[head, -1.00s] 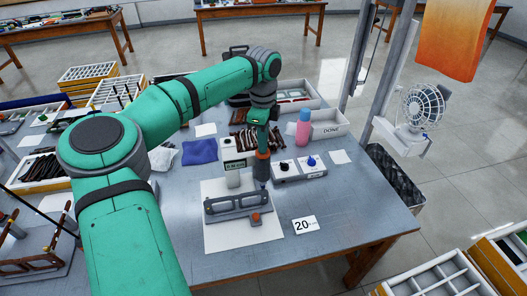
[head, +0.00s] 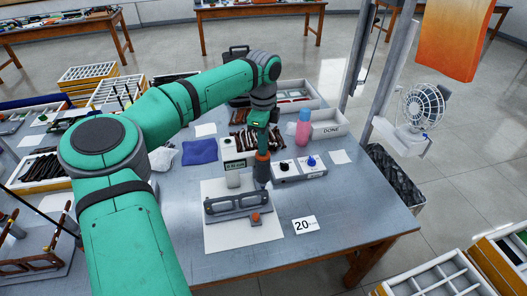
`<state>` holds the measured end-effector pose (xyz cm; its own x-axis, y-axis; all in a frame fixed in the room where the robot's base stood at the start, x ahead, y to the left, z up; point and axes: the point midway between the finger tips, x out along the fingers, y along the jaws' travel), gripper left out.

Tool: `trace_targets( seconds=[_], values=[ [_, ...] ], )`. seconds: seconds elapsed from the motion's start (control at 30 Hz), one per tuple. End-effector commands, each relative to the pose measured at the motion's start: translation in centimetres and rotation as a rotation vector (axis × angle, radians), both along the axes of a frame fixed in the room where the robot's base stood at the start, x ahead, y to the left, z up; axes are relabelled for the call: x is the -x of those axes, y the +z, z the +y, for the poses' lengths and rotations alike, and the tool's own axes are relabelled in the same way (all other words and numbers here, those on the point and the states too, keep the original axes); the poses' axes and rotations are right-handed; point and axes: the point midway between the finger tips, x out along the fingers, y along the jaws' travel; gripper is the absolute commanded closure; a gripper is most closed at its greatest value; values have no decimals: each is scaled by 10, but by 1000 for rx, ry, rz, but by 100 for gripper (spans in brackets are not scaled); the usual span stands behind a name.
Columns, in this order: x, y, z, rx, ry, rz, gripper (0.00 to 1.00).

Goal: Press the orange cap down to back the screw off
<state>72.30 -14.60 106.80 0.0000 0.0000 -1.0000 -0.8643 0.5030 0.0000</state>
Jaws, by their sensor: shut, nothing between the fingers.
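The orange cap (head: 255,217) sits at the front right of a grey fixture (head: 228,211) on a white sheet. An eyeglass frame appears to lie in the fixture, but it is too small to make out well. My gripper (head: 262,186) points down behind and slightly right of the cap, above the fixture's back right end. It is shut and empty, apart from the cap. The screw is too small to see.
A white device (head: 233,160) stands just left of my gripper. Two small boxes with a black knob (head: 284,167) and a blue knob (head: 312,161) are to the right. A pink bottle (head: 303,130) and DONE tray (head: 328,124) are behind.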

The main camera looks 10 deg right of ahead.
Motion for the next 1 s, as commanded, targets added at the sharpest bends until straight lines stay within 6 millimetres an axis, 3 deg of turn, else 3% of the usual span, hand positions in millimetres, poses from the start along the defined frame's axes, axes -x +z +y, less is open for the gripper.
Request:
trace_targets(
  seconds=[1.0],
  values=[
    [0,-8,0,-1,0,1,100]
  ],
)
